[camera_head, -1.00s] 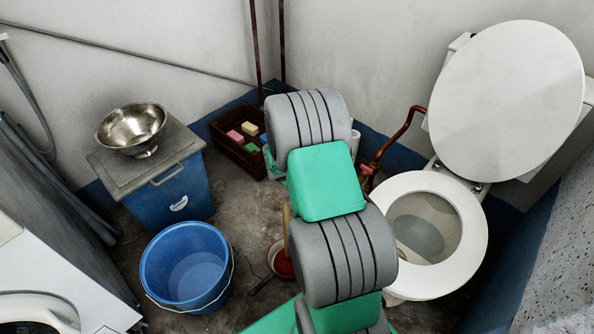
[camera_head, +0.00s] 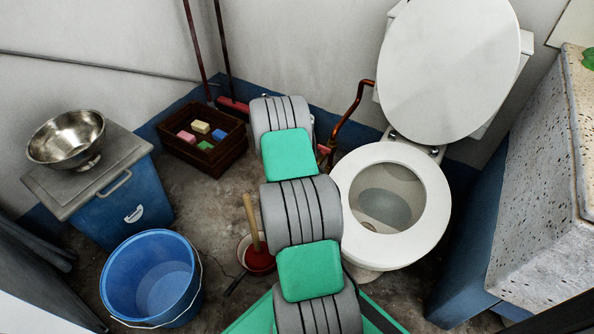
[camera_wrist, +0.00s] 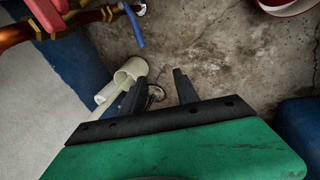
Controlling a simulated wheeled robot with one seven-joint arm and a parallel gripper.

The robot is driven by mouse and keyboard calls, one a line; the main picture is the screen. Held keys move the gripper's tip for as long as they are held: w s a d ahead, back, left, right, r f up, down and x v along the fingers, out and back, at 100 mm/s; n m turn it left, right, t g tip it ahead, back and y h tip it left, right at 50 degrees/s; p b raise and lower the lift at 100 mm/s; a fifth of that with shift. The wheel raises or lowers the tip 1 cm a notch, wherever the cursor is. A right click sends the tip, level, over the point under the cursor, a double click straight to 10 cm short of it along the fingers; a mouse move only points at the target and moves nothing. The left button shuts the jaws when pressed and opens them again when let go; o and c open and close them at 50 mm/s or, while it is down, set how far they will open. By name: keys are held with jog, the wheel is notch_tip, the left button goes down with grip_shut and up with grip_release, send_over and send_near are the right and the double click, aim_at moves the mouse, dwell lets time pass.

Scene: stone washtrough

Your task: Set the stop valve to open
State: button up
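A copper pipe (camera_head: 347,118) with brass fittings runs down the wall left of the toilet; a small red part (camera_head: 323,150) shows at its lower end. In the wrist view, the pipe (camera_wrist: 14,34) is at the top left with a red handle (camera_wrist: 47,14) and a blue lever (camera_wrist: 133,26). I cannot tell for sure which of these handles belongs to the stop valve, nor its setting. My gripper (camera_wrist: 160,76) is open and empty, its two dark fingers apart, below the blue lever in the picture and not touching it. My arm hides the gripper in the head view.
White tubes (camera_wrist: 130,72) lie beside the left finger. The toilet (camera_head: 437,205) stands right of my arm. A plunger (camera_head: 251,222), blue bucket (camera_head: 125,285), crate of soaps (camera_head: 228,158) and blue bin (camera_head: 150,190) are on the left. A speckled stone trough (camera_head: 540,240) is at right.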

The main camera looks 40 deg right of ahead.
jog(key=shift+n+g+y, duration=0.6)
jog(key=d+f+b, duration=0.1)
jog(key=d+f, duration=0.1)
jog(key=f, duration=0.2)
jog(key=s+d+f+b, duration=0.1)
jog(key=d+f+b, duration=0.1)
jog(key=d+f, duration=0.1)
jog(key=s+d+f+b, duration=0.1)
jog(key=d+f+b, duration=0.1)
jog(key=f, duration=0.3)
jog(key=shift+s+d+f, duration=0.1)
jog(key=shift+d+f, duration=0.1)
jog(key=shift+d, duration=0.3)
jog(key=shift+c, duration=0.5)
grip_shut()
